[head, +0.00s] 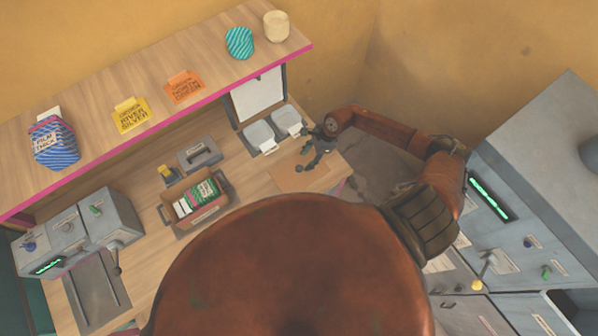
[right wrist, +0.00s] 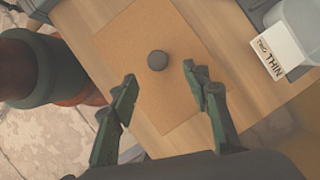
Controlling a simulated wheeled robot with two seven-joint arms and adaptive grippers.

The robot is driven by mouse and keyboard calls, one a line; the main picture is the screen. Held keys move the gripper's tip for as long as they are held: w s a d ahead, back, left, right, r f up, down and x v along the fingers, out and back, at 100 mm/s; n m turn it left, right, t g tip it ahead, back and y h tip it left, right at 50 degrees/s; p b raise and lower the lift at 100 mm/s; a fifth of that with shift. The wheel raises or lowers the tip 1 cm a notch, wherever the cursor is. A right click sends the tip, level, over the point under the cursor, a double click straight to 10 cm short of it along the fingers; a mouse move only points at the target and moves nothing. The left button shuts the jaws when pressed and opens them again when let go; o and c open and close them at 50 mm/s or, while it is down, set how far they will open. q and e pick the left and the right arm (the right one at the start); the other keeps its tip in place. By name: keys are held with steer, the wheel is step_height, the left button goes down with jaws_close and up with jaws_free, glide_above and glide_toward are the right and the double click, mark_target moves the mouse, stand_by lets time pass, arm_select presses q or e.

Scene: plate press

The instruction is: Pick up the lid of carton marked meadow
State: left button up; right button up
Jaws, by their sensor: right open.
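A flat brown rectangular panel (head: 290,182) with a dark round knob (head: 299,168) at its middle lies on the counter; it looks like a lid. The right wrist view shows the panel (right wrist: 135,40) and knob (right wrist: 157,60) from above. No marking reading meadow can be made out. My right gripper (head: 312,160) is above the panel, open and empty. In the right wrist view its fingers (right wrist: 160,75) are spread with the knob beyond, between their tips in the picture; I see no contact. My left gripper is not in view.
Two grey containers with white labels (head: 260,137) (head: 288,120) stand left of the gripper; one label (right wrist: 272,55) reads THIN. An open box of cards (head: 204,214) stands farther left. A shelf (head: 210,60) overhangs behind. Grey machines flank the counter.

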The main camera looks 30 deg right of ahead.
mark_target(299, 168)
steer(key=x, duration=0.2)
steer(key=b+x, duration=0.1)
steer(key=x, duration=0.1)
steer(key=b+x, duration=0.1)
steer(key=x, duration=0.1)
steer(key=shift+a, duration=0.35)
jaws_close()
steer(key=shift+r, duration=0.1)
